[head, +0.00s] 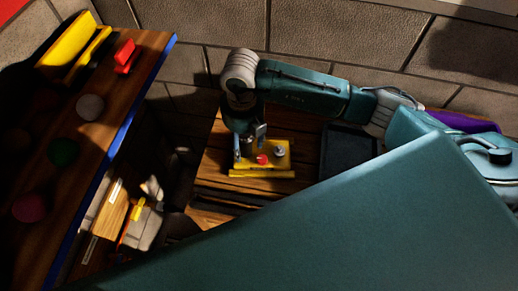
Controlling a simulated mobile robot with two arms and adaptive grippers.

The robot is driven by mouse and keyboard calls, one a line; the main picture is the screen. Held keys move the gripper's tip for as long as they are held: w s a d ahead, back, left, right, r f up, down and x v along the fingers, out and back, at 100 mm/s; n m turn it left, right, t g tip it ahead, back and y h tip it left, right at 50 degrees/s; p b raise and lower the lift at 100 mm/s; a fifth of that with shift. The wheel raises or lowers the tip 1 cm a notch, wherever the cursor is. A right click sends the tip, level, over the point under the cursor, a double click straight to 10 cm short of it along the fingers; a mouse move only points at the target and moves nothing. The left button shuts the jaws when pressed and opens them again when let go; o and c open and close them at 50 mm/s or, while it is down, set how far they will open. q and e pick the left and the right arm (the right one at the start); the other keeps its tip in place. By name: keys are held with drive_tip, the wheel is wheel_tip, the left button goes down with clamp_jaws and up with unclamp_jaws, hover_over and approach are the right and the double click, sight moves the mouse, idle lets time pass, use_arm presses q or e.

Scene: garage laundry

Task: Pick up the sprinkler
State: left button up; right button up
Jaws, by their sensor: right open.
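The sprinkler, as far as I can tell, is the yellow-based piece with a red knob and a grey metal part (284,163) on the wooden surface in the middle of the head view. My right gripper (249,146) points down at its left part, with its fingers apart. The fingers overlap the yellow piece in the picture; I cannot tell whether they touch it. The gripper hides some of its back left part. My left gripper is not in view.
A dark tray (343,152) lies right of the yellow piece, and a brick wall (330,38) stands behind. At left, a blue-edged wooden shelf (112,82) holds several coloured round objects and a yellow item (69,40). Boxes (112,205) stand below it. My teal body part covers the lower right.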

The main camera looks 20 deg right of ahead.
drive_tip(key=shift+f, duration=0.8)
drive_tip(key=c, duration=1.4)
drive_tip(key=shift+r, duration=0.1)
